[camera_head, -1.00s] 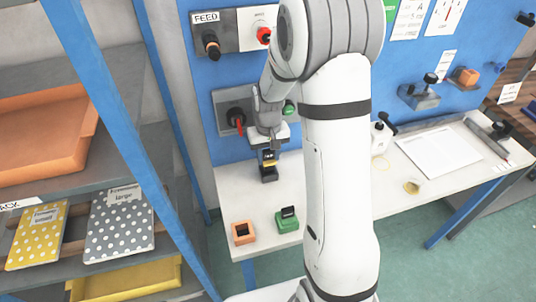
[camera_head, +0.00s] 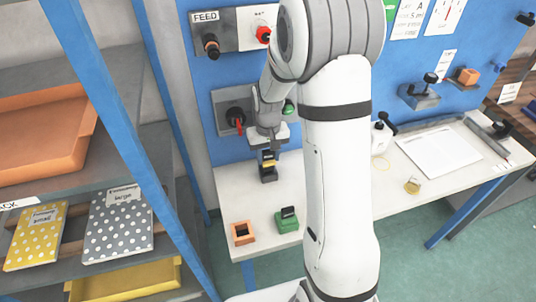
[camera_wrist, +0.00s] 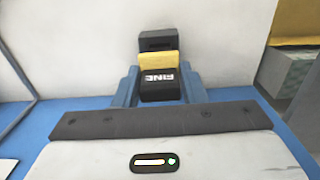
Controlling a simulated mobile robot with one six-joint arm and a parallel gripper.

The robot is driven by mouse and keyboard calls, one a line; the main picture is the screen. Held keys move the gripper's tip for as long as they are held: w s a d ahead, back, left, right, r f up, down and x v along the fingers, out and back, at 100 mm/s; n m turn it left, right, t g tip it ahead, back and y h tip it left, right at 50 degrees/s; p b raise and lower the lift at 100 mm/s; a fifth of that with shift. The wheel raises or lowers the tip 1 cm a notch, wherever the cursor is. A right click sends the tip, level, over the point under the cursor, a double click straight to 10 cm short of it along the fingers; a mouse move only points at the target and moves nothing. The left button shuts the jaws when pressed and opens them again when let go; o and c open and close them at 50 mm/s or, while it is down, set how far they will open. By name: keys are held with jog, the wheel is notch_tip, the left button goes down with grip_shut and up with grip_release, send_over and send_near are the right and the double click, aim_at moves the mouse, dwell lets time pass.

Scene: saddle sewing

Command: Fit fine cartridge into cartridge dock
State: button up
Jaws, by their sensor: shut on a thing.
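The fine cartridge (camera_wrist: 158,86) is black with a yellow band and a white "FINE" label. It is between the blue-grey fingers of my gripper (camera_wrist: 158,88), which is shut on it. In the head view it shows small (camera_head: 268,158) below my gripper (camera_head: 268,146), over the back left of the white table. A dark block (camera_wrist: 157,42) adjoins the cartridge's yellow part in the wrist view. I cannot tell whether this block is the cartridge dock or the cartridge's own lower end. I cannot tell any gap between it and the table.
An orange square holder (camera_head: 242,233) and a green holder (camera_head: 287,223) with a black piece stand at the table's front left. A grey wall panel (camera_head: 234,112) with a red lever is behind my gripper. A white bottle (camera_head: 380,138) stands to the right. My arm hides the table's middle.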

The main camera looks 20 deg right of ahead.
aim_at(268, 150)
jog(key=shift+f+b, duration=1.45)
jog(key=shift+f, duration=0.45)
jog(key=o, duration=1)
jog(key=shift+o, duration=0.8)
notch_tip(268, 150, up, 7)
jog(key=shift+f+b, duration=0.1)
jog(key=shift+b, duration=0.25)
jog(key=shift+r, duration=0.5)
